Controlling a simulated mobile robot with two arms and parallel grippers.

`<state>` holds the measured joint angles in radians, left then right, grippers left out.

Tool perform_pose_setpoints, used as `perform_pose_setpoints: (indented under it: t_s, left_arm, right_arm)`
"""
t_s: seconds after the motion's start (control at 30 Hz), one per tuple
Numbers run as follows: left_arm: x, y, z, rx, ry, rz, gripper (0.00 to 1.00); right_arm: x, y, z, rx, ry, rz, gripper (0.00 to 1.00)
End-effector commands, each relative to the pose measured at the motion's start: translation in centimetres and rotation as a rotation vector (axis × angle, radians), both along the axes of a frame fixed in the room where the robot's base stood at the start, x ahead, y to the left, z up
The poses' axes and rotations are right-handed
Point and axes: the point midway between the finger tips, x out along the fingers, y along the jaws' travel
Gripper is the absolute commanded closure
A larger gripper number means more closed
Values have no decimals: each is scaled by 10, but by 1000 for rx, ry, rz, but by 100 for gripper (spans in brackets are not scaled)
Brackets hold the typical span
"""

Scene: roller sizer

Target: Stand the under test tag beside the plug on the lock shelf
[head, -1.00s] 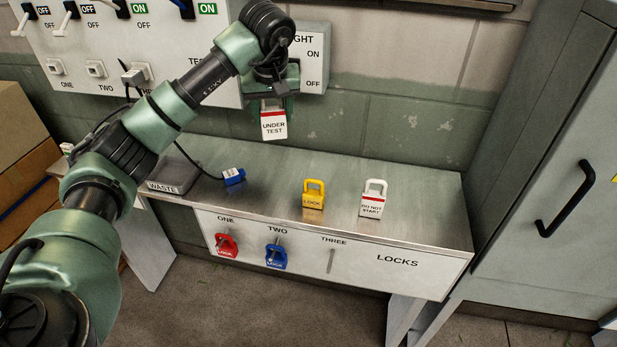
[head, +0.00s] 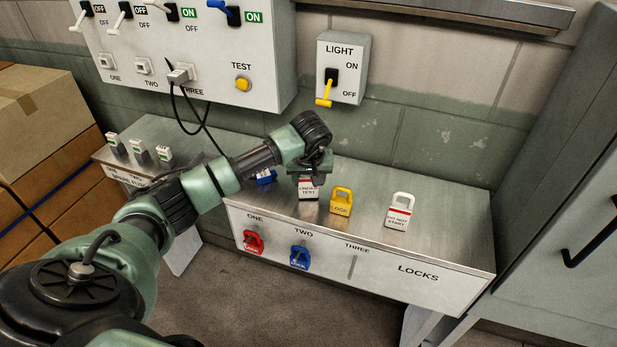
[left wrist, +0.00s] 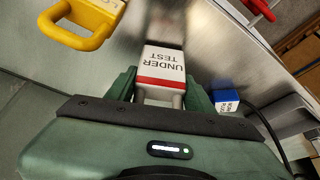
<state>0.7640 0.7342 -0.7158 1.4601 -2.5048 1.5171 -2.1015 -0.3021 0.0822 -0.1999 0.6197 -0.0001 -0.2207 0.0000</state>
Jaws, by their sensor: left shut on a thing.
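The under test tag (head: 308,191), white with a red band, is upright in my left gripper (head: 312,177), low over the lock shelf (head: 440,228). I cannot tell whether its base touches the shelf. The left wrist view shows the tag (left wrist: 162,68) between the two green fingers (left wrist: 160,90). The blue plug (head: 266,177) lies on the shelf just left of the tag, partly behind my arm; it also shows in the left wrist view (left wrist: 227,100), with a small gap to the tag. My right gripper is not in view.
A yellow lock (head: 341,201) stands close on the tag's right, and a do not start tag (head: 399,211) farther right. Red (head: 253,242) and blue (head: 300,257) locks hang on the shelf front. The switch panel (head: 200,50) and light box (head: 342,66) are on the wall behind.

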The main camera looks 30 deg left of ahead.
Motion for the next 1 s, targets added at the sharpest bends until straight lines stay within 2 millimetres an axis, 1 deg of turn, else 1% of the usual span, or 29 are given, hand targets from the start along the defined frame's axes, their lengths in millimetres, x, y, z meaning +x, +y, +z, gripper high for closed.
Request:
perform_pose_setpoints:
  t_s: [0.07,0.27,0.37,0.4,0.47,0.5,0.8,0.87,0.93,1.0]
  left_arm:
    - [0,1,-3,0,-2,1,91]
    - [1,1,-3,1,-3,1,91]
    - [1,1,-7,1,-3,1,91]
    - [1,1,-7,1,-3,1,45]
    - [1,0,-6,0,-2,1,28]
    - [1,0,-6,0,-2,1,26]
    - [0,0,-5,0,-2,1,26]
    - [0,0,-1,0,-2,1,26]
    - [-1,-1,4,1,-4,-1,26]
    - [-4,-3,14,1,-7,-2,26]
  right_arm:
    - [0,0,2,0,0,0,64]
    - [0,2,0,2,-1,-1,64]
    - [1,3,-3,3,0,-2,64]
    - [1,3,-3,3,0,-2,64]
    - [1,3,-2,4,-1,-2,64]
    - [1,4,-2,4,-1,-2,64]
    - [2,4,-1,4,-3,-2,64]
    - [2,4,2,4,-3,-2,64]
    - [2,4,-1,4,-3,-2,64]
    - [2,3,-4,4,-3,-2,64]
